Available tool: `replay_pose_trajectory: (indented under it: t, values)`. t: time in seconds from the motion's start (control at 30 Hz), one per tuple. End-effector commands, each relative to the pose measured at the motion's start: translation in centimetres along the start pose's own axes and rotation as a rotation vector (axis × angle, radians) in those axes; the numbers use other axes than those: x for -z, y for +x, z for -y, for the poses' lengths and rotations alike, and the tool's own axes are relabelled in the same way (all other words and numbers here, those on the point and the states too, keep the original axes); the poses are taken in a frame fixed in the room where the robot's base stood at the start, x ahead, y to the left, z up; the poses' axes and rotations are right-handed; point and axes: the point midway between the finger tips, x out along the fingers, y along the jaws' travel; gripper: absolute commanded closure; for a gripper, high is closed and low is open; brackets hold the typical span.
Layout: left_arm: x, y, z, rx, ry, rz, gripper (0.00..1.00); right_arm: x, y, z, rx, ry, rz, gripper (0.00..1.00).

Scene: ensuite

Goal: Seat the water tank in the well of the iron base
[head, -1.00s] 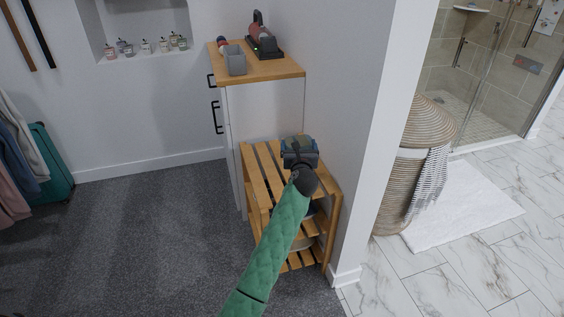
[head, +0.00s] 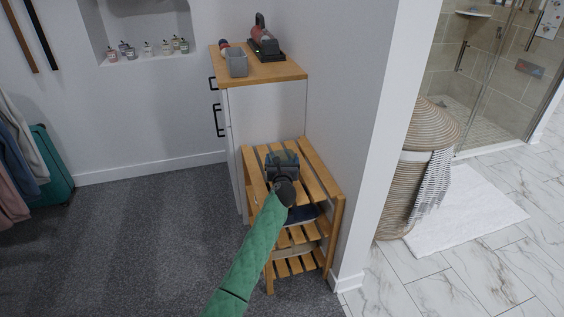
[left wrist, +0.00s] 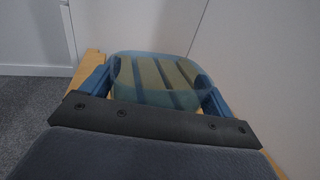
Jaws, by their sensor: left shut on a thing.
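The water tank (left wrist: 155,72), a translucent pale blue piece, sits between the blue fingers of my left gripper in the left wrist view; the slats show through it. My left gripper (head: 282,160) is shut on it, above the upper shelf of the slatted wooden rack. In the head view the tank is hard to make out against the gripper. The iron base (head: 268,54) is dark and stands on the cabinet top against the wall, with a red and grey iron (head: 262,33) on it. Its well cannot be made out. My right gripper is not in view.
The cabinet's wooden top (head: 287,74) also holds a grey open container (head: 237,65) and a small red item (head: 224,46). The slatted rack (head: 321,176) stands in front of the cabinet, beside the wall corner. Grey carpet is clear at left.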

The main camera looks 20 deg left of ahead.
Motion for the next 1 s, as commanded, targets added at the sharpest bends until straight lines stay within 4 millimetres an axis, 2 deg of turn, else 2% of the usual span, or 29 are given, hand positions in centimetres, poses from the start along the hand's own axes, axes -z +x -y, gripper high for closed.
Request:
replay_pose_trajectory:
  t: [0.37, 0.4, 0.43, 0.73, 0.87, 1.0]
  values:
    - [0.3, 0.0, 0.0, 0.000, -0.001, 0.002, 0.46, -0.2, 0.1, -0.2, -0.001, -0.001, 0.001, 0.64]
    - [0.2, 0.0, 0.0, 0.000, 0.000, 0.002, 0.05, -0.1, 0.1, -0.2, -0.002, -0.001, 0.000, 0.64]
    - [0.2, 0.0, 0.0, 0.000, 0.000, 0.002, 0.00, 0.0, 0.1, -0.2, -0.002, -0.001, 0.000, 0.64]
    - [-0.2, 0.0, 0.0, 0.000, 0.000, 0.002, 0.00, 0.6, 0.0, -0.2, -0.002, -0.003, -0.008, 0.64]
    - [0.0, -1.3, 0.1, 0.001, -0.002, 0.001, 0.00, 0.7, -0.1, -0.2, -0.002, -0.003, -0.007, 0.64]
    - [0.0, -3.6, 0.1, 0.001, -0.002, 0.000, 0.00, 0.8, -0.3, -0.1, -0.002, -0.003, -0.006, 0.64]
